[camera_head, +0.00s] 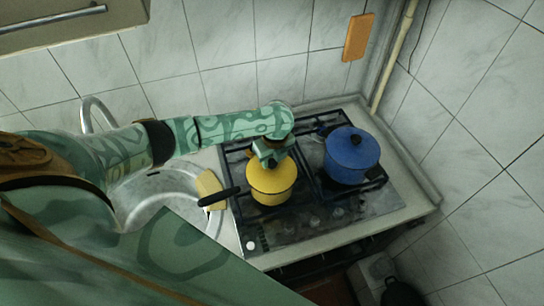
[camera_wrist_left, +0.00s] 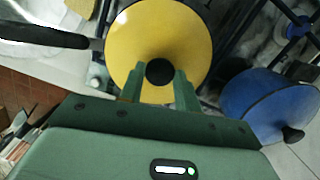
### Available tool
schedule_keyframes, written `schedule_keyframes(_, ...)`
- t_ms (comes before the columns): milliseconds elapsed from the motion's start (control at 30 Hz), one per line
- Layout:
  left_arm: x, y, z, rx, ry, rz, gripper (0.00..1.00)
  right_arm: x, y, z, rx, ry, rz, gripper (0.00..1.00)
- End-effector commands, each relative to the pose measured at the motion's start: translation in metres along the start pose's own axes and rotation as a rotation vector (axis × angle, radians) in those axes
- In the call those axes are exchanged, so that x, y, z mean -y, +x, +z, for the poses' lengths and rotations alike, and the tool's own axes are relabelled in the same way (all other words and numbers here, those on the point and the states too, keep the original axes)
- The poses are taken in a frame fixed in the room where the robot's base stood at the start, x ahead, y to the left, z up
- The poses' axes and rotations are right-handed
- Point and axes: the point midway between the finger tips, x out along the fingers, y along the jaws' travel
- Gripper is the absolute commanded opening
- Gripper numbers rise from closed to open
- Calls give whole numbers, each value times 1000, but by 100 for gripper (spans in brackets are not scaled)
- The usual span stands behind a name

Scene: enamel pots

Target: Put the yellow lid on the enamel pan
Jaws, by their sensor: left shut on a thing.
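The yellow pan (camera_head: 271,199) stands on the left side of the stove, its long black handle (camera_head: 221,197) pointing left. The round yellow lid (camera_head: 277,176) is over the pan, and I cannot tell whether it rests on the rim or is held just above it. My left gripper (camera_head: 269,156) is over the lid, shut on its black knob. In the left wrist view the two green fingers (camera_wrist_left: 159,88) are on either side of the knob (camera_wrist_left: 159,72), and the yellow lid (camera_wrist_left: 160,30) hides most of the pan. My right gripper is not in view.
A blue pot (camera_head: 350,158) with a blue lid stands right of the pan on the black stove grate. A yellow sponge-like block (camera_head: 209,188) lies by the steel sink (camera_head: 150,190). An orange board (camera_head: 358,37) hangs on the tiled wall. The stove front (camera_head: 320,222) is clear.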

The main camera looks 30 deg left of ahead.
Motion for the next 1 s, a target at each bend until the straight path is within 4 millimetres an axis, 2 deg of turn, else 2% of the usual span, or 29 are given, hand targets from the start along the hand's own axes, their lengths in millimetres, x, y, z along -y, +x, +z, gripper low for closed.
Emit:
schedule_keyframes(367,0,2,0,0,0,-1,11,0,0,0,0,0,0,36)
schedule_keyframes(400,0,2,0,0,0,-1,36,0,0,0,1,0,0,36)
schedule_keyframes(500,0,2,0,0,0,-1,58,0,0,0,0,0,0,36)
schedule_keyframes(833,0,-2,0,0,0,-1,58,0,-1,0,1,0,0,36)
schedule_keyframes(1000,1,-32,0,1,2,-4,58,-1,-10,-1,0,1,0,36)
